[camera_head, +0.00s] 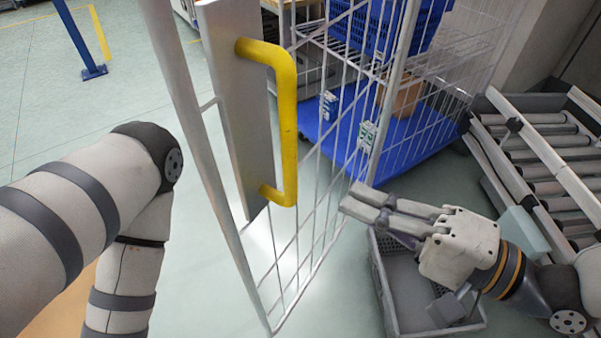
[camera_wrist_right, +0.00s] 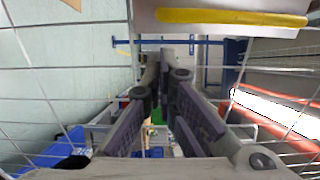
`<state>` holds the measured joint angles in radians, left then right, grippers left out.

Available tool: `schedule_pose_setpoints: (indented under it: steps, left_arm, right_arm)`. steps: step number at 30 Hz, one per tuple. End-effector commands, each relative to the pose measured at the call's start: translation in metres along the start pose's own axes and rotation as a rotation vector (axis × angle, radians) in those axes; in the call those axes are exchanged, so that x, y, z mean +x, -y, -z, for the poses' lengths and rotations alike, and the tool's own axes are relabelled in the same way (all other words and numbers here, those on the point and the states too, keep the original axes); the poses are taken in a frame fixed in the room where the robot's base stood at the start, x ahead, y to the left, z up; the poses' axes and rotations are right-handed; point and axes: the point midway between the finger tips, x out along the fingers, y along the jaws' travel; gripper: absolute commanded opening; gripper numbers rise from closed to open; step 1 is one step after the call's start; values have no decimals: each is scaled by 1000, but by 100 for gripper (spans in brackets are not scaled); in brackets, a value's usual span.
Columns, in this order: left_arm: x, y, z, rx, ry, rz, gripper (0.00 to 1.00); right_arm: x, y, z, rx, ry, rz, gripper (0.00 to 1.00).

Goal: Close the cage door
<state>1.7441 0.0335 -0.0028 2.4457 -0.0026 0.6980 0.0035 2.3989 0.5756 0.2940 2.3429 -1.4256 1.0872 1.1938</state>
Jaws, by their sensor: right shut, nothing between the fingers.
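The cage door (camera_head: 235,100) is a white wire-mesh panel with a grey plate and a yellow handle (camera_head: 285,120). It stands open, swung toward me from the cage (camera_head: 440,70). My right gripper (camera_head: 352,202) is shut and empty, to the right of the door and lower than the handle. Its fingers point left toward the mesh; I cannot tell whether they touch it. In the right wrist view the gripper (camera_wrist_right: 160,65) faces the wire mesh, with the yellow handle (camera_wrist_right: 230,17) across the top. My left arm shows at the left, but its gripper is out of view.
The cage has a blue base (camera_head: 415,150) carrying small boxes and a brown carton (camera_head: 402,97), with a blue crate (camera_head: 385,25) above. A grey tote (camera_head: 388,290) lies under my right gripper. A roller conveyor (camera_head: 550,150) stands at the right. Open floor lies at the left.

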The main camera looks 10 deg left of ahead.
Motion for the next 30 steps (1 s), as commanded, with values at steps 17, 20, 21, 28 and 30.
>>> schedule_pose_setpoints:
  steps: [17,20,21,28,30]
  left_arm:
    - [-4,0,1,0,-8,-1,68]
    - [-4,0,1,0,-8,-1,68]
    - [-4,0,1,0,-8,-1,68]
    - [-3,0,1,0,-8,-1,68]
    - [-3,0,1,0,-7,-1,68]
  right_arm:
    - [91,0,0,-2,0,-2,0]
    - [93,-1,0,-1,-1,-2,0]
    - [93,-1,0,-1,-1,-2,0]
    - [92,-1,0,-1,-1,-3,0]
    - [93,-1,1,-2,-3,-3,0]
